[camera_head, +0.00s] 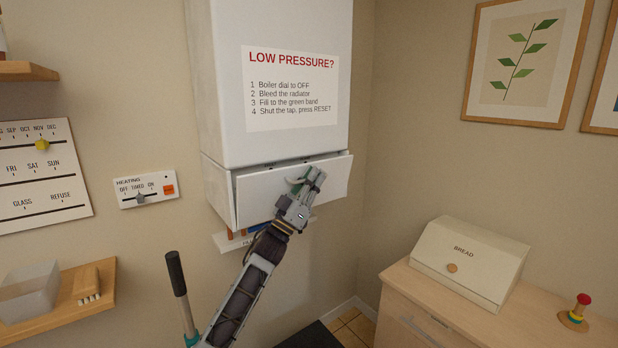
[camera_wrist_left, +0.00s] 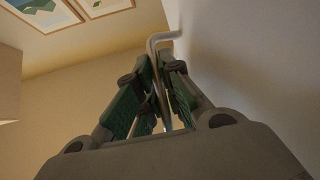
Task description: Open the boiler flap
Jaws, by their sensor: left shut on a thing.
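The white boiler flap (camera_head: 262,198) is at the bottom of the white boiler (camera_head: 230,90) in the head view. Its top edge leans out from the boiler body, with a narrow dark gap behind it. My left gripper (camera_head: 313,178) is in front of the flap, shut on the flap handle. In the left wrist view, the pale bent bar of the handle (camera_wrist_left: 163,38) runs down between the closed fingers of the left gripper (camera_wrist_left: 164,66). The gripper hides part of the flap. What is behind the flap is mostly hidden. My right gripper is not in view.
A heating slider panel (camera_head: 146,190) is on the wall left of the boiler. A shelf (camera_head: 60,302) with a clear bin is at lower left. A bread box (camera_head: 470,262) stands on the wooden cabinet (camera_head: 398,282) at right. The wall between boiler and cabinet is clear.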

